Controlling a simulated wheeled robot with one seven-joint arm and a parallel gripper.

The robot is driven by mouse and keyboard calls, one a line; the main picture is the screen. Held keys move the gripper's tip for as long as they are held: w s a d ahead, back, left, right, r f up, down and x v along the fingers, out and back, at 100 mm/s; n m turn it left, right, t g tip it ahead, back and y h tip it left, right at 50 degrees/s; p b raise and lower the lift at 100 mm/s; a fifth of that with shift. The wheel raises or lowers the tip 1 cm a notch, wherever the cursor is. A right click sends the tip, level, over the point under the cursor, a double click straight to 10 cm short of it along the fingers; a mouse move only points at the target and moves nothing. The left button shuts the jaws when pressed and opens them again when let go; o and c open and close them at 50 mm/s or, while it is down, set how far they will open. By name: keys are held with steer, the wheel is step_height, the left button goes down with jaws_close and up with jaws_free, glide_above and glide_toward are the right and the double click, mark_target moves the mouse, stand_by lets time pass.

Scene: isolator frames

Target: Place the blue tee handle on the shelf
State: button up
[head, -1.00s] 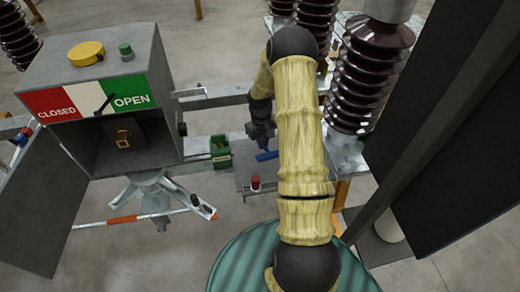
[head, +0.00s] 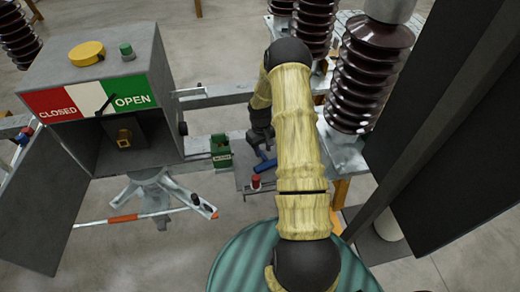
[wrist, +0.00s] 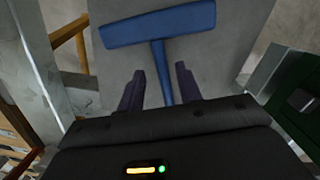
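The blue tee handle (head: 265,165) shows at the small grey shelf (head: 243,176), right of the control box. In the wrist view the tee's crossbar (wrist: 158,25) lies beyond my fingertips, over a grey surface. Its stem runs back between my two fingers. My gripper (head: 262,142) is just behind the handle in the head view, partly hidden by my arm. In the wrist view my gripper (wrist: 160,75) is open, with a gap on both sides of the stem. I cannot tell whether the handle rests flat on the shelf.
A red-topped item (head: 256,181) is at the shelf's near edge. The control box (head: 105,95) stands left with its door open. Brown insulators (head: 365,80) rise at the right.

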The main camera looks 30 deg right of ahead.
mark_target(261, 152)
step_height(261, 152, up, 12)
steer(key=w+b, duration=0.1)
steer(key=b, duration=0.1)
steer(key=shift+a+r, duration=0.15)
steer(key=shift+r, duration=0.05)
stand_by(0.5)
steer(key=shift+w, duration=0.1)
steer(key=s+a+r+t, duration=0.2)
steer(key=s+a+r, duration=0.4)
steer(key=s, duration=0.3)
steer(key=s+a+r+m+t, duration=0.1)
steer(key=s+a+r+t, duration=0.1)
steer(key=s+a+r, duration=0.4)
steer(key=s+a, duration=0.3)
steer(key=shift+w+r, duration=0.1)
steer(key=shift+r, duration=0.05)
